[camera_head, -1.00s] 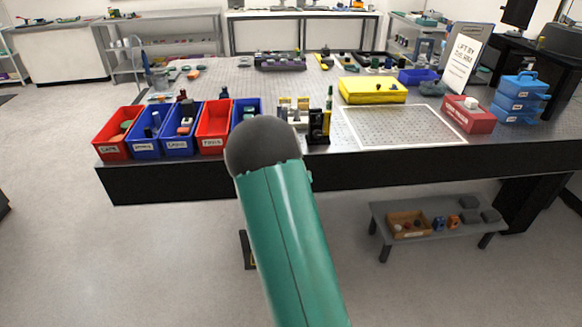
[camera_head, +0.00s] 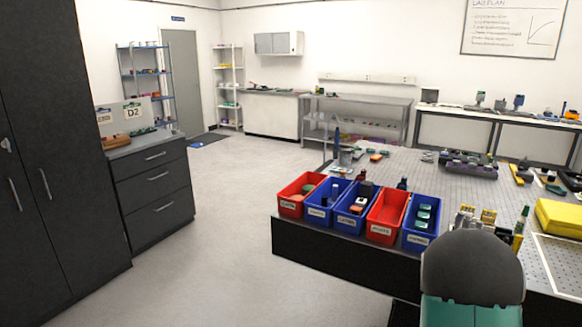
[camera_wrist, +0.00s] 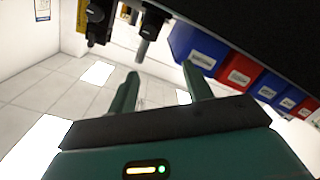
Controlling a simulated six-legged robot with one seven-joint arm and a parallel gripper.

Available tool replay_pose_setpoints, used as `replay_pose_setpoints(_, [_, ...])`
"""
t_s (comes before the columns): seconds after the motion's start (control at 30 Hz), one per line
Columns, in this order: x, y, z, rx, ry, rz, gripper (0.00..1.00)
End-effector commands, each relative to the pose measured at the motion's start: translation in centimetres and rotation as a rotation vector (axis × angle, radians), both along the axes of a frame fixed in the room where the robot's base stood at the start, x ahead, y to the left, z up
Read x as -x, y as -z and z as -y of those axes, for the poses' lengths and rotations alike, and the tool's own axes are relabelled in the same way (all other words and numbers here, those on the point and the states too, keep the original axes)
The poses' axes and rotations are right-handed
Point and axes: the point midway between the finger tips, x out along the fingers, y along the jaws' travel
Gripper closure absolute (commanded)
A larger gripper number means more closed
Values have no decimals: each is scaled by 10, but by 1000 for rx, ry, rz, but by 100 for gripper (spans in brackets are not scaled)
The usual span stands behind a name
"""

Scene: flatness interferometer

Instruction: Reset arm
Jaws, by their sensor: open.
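My gripper (camera_wrist: 162,95) shows in the wrist view with its two green fingers spread apart and nothing between them. The wrist view is tilted, and the bins (camera_wrist: 240,72) and the dark bench edge lie beyond the fingers at upper right. In the head view, part of my own arm, dark and green, fills the lower right in front of the bench. The gripper itself does not show in the head view.
The perforated bench (camera_head: 400,168) carries a row of red and blue bins (camera_head: 352,207) at its near left edge and a yellow case (camera_head: 560,217) at right. A dark drawer cabinet (camera_head: 150,190) stands at left. The floor (camera_head: 215,240) between cabinet and bench is clear.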

Motion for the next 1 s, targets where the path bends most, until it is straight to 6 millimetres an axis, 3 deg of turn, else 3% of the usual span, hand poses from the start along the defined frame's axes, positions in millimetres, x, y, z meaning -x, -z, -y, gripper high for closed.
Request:
replay_pose_setpoints(0.03, [-3,-15,-14,-55,-11,-3,50])
replay_pose_setpoints(0.23, [2,-50,-75,-284,-57,-76,50])
replay_pose_setpoints(0.47, [32,-86,-153,-504,-122,-195,50])
replay_pose_setpoints(0.77, [111,-121,-252,-706,-191,-404,50])
replay_pose_setpoints(1.0, [202,-135,-312,-792,-202,-596,50])
